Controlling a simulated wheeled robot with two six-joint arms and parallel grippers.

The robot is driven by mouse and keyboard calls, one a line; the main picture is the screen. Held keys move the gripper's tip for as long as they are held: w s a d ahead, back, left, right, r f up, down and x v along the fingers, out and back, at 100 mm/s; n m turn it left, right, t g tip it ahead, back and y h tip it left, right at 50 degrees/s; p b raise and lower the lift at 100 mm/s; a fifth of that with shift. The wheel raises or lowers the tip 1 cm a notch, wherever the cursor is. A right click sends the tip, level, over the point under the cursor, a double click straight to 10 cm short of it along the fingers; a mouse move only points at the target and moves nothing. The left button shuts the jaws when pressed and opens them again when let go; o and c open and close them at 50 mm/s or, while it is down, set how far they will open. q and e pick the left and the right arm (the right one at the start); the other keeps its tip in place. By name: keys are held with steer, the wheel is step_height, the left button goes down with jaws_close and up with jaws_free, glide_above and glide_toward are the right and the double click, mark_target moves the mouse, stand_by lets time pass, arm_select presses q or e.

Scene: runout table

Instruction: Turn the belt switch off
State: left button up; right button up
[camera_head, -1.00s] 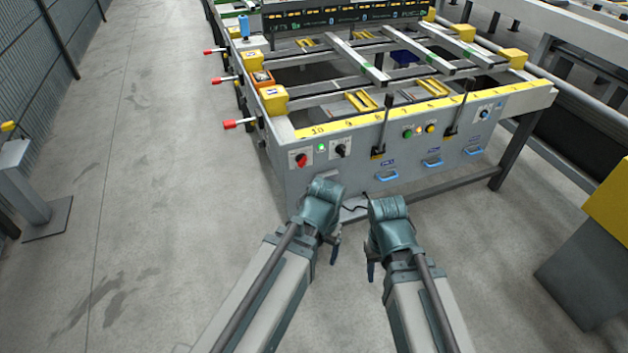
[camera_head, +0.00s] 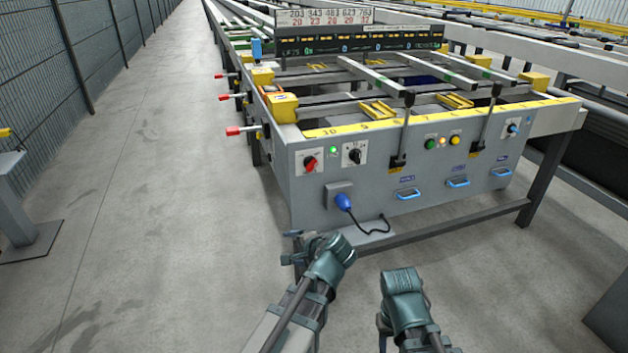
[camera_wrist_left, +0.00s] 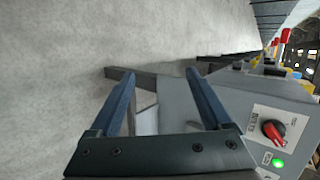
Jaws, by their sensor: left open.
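The grey front panel of the runout table (camera_head: 400,215) carries several controls; I cannot read which is labelled for the belt. A red rotary knob (camera_head: 310,163) on a white plate is at its upper left, with a lit green lamp (camera_head: 333,150) beside it. A black rotary knob (camera_head: 354,156) is to its right, and a small blue knob (camera_head: 513,129) is at the far right. The red knob also shows in the left wrist view (camera_wrist_left: 273,130). My left gripper (camera_head: 291,247) is open and empty, low near the panel's left corner, below the red knob. My right gripper is mostly hidden behind its wrist.
A blue plug (camera_head: 343,202) with a black cable sticks out below the knobs. Two black levers (camera_head: 402,130) and several blue handles (camera_head: 408,194) line the panel. Red-tipped levers (camera_head: 234,131) jut from the left side.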

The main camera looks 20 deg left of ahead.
arm_select(q)
steer(key=w+d+r+m+t+y, duration=0.25)
steer(key=w+r+m+t, duration=0.2)
steer(key=r, duration=0.25)
steer(key=m+t, duration=0.4)
steer(key=m, duration=0.3)
glide_toward(313, 167)
steer(key=shift+h, duration=0.35)
steer(key=x, duration=0.9)
steer(key=shift+a+r, duration=0.1)
steer(key=shift+a, duration=0.1)
steer(key=shift+c, duration=0.3)
jaws_close()
